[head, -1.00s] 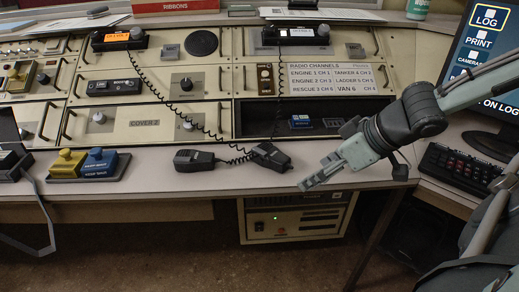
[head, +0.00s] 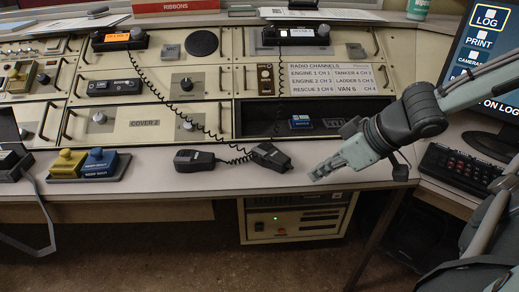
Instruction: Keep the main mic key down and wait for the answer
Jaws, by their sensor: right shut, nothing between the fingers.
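Two black hand mics lie on the desk in the head view. The left one (head: 194,160) and the right one (head: 270,156) each have a coiled cord, and they lie apart. A yellow key (head: 67,163) and a blue key (head: 98,163) sit side by side on a base further left. Their labels are too small to read, so I cannot tell which is the main mic key. My right gripper (head: 316,177) is shut and empty, just right of the right mic and apart from it. No key is under its fingers. My left gripper is not in view.
The console panel (head: 145,123) rises behind the desk. A radio channels card (head: 330,75) is on it. A monitor (head: 487,45) and keyboard (head: 458,166) stand at the right. A dark object with a grey loop (head: 48,222) is at the left edge. The front desk strip (head: 215,182) is clear.

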